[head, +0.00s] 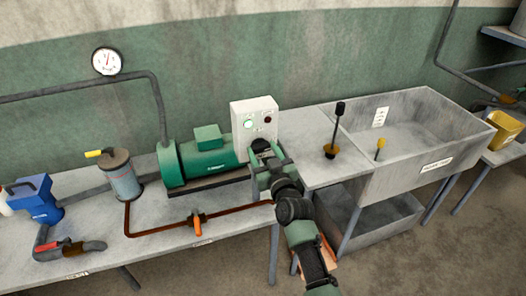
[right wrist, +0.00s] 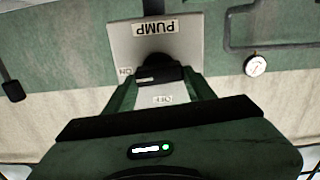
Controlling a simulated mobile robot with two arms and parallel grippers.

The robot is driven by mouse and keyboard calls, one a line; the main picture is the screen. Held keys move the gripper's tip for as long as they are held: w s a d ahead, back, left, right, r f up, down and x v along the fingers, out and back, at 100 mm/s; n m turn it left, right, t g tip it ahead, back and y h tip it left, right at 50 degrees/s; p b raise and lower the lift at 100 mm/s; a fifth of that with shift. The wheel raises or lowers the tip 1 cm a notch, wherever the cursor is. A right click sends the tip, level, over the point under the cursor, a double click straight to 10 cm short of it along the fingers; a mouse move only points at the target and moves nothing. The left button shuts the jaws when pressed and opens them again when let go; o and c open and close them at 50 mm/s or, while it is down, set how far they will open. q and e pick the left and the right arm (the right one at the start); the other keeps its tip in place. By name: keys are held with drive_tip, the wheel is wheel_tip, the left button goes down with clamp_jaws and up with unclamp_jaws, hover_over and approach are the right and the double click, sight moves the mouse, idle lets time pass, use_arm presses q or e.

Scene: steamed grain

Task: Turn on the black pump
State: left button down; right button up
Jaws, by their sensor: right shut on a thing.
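A pale control box (head: 254,112) stands behind the bench, right of a green motor-like pump unit (head: 205,158). Its green lamp (head: 248,124) looks bright and its red lamp (head: 268,118) dark. In the right wrist view the box (right wrist: 125,45) appears upside down, with a PUMP label (right wrist: 155,28), an ON label (right wrist: 125,71) and an OFF label (right wrist: 163,99). My right gripper (head: 264,162) is shut on the black knob (right wrist: 158,74) on the box front. The knob's bar lies roughly level in that view, toward the ON side. My left gripper is not in view.
An orange valve handle (head: 196,226) sits on a rust-coloured pipe in front of the pump. A gauge (head: 107,61) hangs on the wall.

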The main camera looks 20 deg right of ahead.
drive_tip(key=shift+m, duration=0.5)
drive_tip(key=o, duration=1.4)
drive_tip(key=shift+s, duration=0.1)
drive_tip(key=s+b, duration=0.1)
drive_tip(key=s, duration=0.6)
drive_tip(key=shift+s+d, duration=0.15)
drive_tip(key=shift+s, duration=0.15)
